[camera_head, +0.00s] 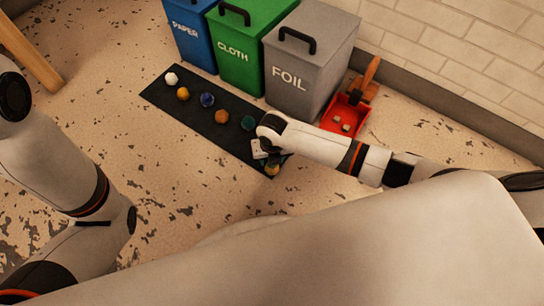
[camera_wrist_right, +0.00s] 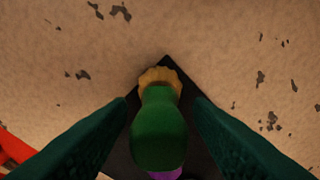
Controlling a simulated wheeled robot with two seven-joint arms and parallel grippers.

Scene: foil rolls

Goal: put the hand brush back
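A brown wooden thing with a handle, which looks like the hand brush (camera_head: 370,75), is at the back of the red dustpan (camera_head: 345,116), beside the foil bin. My right gripper (camera_head: 267,160) is over the near end of the black mat, well apart from the brush. In the right wrist view its two dark green fingers (camera_wrist_right: 162,108) are spread. Between them is a green rounded thing (camera_wrist_right: 158,130), with gaps at its sides. A tan ridged piece (camera_wrist_right: 160,78) shows beyond it and a purple bit below. My left arm shows, but its gripper is out of view.
A paper bin (camera_head: 190,35), a cloth bin (camera_head: 240,60) and a foil bin (camera_head: 300,85) stand along the back. The black mat (camera_head: 195,112) bears several small coloured pieces. Small pale pieces lie in the dustpan. The floor left of the mat is clear.

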